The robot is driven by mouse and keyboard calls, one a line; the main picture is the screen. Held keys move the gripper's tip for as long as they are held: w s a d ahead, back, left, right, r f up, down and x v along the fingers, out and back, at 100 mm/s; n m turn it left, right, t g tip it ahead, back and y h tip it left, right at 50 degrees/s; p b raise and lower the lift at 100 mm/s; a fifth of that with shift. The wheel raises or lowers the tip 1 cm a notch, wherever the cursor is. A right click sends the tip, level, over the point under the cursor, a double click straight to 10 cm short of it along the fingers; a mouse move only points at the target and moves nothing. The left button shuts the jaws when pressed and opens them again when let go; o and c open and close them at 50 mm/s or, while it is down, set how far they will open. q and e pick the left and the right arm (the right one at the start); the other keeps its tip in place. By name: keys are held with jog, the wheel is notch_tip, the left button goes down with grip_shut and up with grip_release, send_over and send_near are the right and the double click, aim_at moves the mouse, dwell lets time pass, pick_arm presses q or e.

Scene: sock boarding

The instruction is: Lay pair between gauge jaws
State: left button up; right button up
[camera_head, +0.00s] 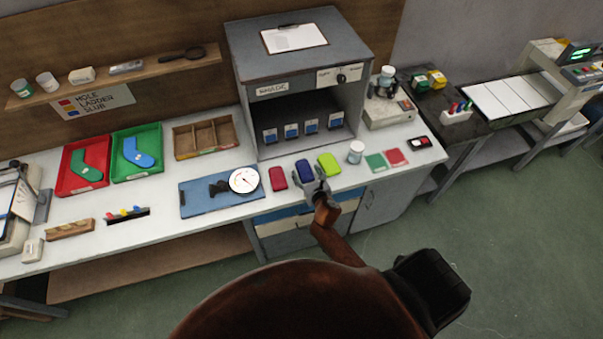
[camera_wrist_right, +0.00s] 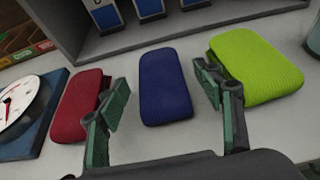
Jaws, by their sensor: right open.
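Three folded sock pairs lie in a row on the white bench in front of the shade box: a red pair (camera_head: 278,179), a dark blue pair (camera_head: 304,170) and a lime green pair (camera_head: 328,164). In the right wrist view the blue pair (camera_wrist_right: 165,87) lies between the open fingers of my right gripper (camera_wrist_right: 165,112), with the red pair (camera_wrist_right: 78,105) to the left and the green pair (camera_wrist_right: 255,65) to the right. The gauge (camera_head: 243,181) with a round white dial sits on a blue board; its dark jaws (camera_head: 218,187) are at the dial's left. My left gripper is not in view.
The shade box (camera_head: 245,115) stands behind the pairs, with several blue sample cards inside. A white jar (camera_head: 356,152) and green and red squares lie right of the green pair. Red (camera_head: 64,172) and green (camera_head: 115,160) trays are at the left.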

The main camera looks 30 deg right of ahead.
jog(key=shift+w+d+f, duration=0.1)
jog(key=shift+w+f, duration=0.15)
jog(key=shift+w, duration=0.25)
jog(key=shift+c, duration=0.7)
jog(key=c, duration=1.2)
jog(key=shift+c, duration=0.2)
jog(key=shift+r, duration=0.1)
